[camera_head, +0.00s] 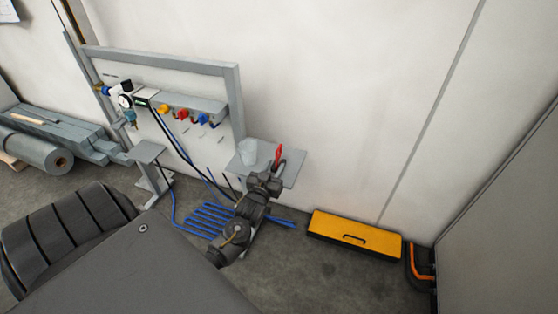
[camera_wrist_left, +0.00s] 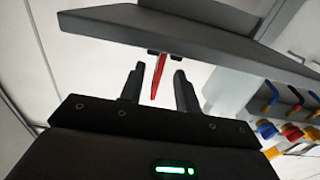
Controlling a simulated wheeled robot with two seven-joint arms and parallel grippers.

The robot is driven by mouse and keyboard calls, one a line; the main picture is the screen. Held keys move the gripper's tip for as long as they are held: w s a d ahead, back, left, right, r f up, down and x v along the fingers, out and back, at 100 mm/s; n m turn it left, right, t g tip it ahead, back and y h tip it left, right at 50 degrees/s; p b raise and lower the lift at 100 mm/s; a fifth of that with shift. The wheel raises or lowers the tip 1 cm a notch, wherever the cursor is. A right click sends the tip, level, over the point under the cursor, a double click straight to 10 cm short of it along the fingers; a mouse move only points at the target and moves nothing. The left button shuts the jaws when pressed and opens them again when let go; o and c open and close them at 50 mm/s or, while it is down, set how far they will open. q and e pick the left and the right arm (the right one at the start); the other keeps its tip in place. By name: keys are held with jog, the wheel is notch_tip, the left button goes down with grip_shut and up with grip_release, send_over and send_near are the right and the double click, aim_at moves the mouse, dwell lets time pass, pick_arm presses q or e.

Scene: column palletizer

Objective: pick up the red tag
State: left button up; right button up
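The red tag (camera_head: 278,154) is a narrow, upright red piece at the small grey shelf (camera_head: 292,171) by the wall. In the left wrist view the red tag (camera_wrist_left: 158,76) shows as a thin pointed strip in the gap between my fingers, touching neither. My left gripper (camera_head: 270,178) is at the shelf's front, close to the tag. Its two dark fingers (camera_wrist_left: 159,72) stand apart, open and empty. How deep the tag sits between them is unclear. My right gripper is not in view.
A pale cup (camera_head: 247,151) stands on the shelf left of the tag. A grey frame (camera_head: 238,90) holds a gauge, coloured valves (camera_head: 183,114) and hoses. Blue tubing (camera_head: 210,219) and a yellow case (camera_head: 354,236) lie on the floor.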

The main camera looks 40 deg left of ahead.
aim_at(276, 164)
pick_arm(q)
jog(key=shift+w+a+b, duration=0.15)
jog(key=shift+w+b, duration=0.25)
jog(key=b+x, duration=0.2)
jog(key=shift+w+a+f, duration=0.1)
jog(key=shift+w+f, duration=0.05)
jog(key=shift+w, duration=0.15)
jog(key=shift+b+x, duration=0.3)
jog(key=shift+x, duration=0.5)
jog(key=shift+r, duration=0.25)
jog(key=c, duration=0.5)
grip_shut()
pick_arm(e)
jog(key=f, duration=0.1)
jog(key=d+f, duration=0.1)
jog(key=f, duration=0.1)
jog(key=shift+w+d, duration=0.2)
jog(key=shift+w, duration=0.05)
